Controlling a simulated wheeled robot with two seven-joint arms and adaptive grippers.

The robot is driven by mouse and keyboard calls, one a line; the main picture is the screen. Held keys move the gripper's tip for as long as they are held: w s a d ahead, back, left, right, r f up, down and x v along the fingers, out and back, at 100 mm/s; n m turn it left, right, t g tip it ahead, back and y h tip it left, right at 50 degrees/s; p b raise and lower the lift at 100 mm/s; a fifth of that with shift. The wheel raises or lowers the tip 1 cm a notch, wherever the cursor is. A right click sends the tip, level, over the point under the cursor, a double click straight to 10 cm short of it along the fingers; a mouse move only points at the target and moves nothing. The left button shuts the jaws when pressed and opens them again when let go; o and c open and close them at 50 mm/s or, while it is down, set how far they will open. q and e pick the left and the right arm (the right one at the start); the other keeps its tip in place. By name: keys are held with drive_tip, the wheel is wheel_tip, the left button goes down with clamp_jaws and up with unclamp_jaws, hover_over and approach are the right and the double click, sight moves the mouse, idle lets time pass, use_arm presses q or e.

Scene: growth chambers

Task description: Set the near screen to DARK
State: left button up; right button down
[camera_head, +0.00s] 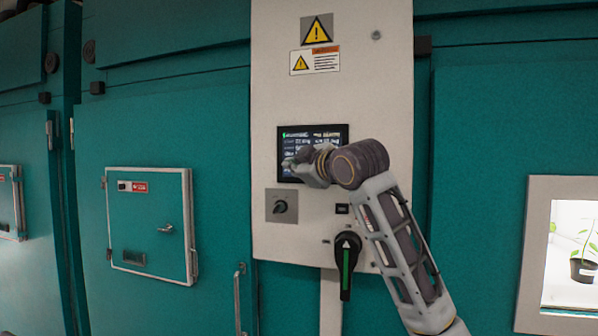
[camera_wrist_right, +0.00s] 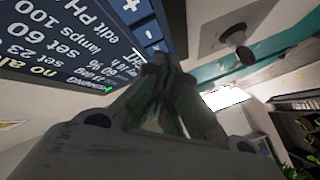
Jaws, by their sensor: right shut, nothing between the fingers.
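The near screen (camera_head: 330,133) is a dark panel with small lit text on the pale control cabinet. My right gripper (camera_head: 290,163) is shut and empty, in front of the screen's lower left part. The gripper and wrist hide much of the screen's lower half. In the right wrist view the screen (camera_wrist_right: 60,42) fills the upper left, upside down, with lines like "set 23", "set 60", "lamps 100" and blue plus and minus keys. The closed fingertips (camera_wrist_right: 165,68) overlap its edge there; I cannot tell whether they touch it. My left gripper is out of view.
Below the screen are a small rotary knob (camera_head: 280,207) and a large black handle with a green stripe (camera_head: 345,265). Teal chamber doors flank the cabinet. A small hatch (camera_head: 150,222) is at left, a window with a plant (camera_head: 583,255) at right.

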drive_tip(key=shift+s, duration=0.1)
idle(0.3)
drive_tip(key=shift+s+a, duration=0.2)
drive_tip(key=shift+s, duration=0.35)
drive_tip(key=shift+s, duration=0.1)
drive_tip(key=shift+s+a+b, duration=0.2)
drive_tip(key=shift+s+a, duration=0.05)
drive_tip(key=shift+s, duration=0.55)
drive_tip(key=shift+s+a+b, duration=0.15)
drive_tip(key=shift+s+a, duration=0.15)
drive_tip(key=shift+s, duration=0.45)
drive_tip(key=shift+s+a+b, duration=0.2)
drive_tip(key=shift+s+a, duration=0.05)
drive_tip(key=shift+s, duration=0.55)
drive_tip(key=shift+f, duration=0.1)
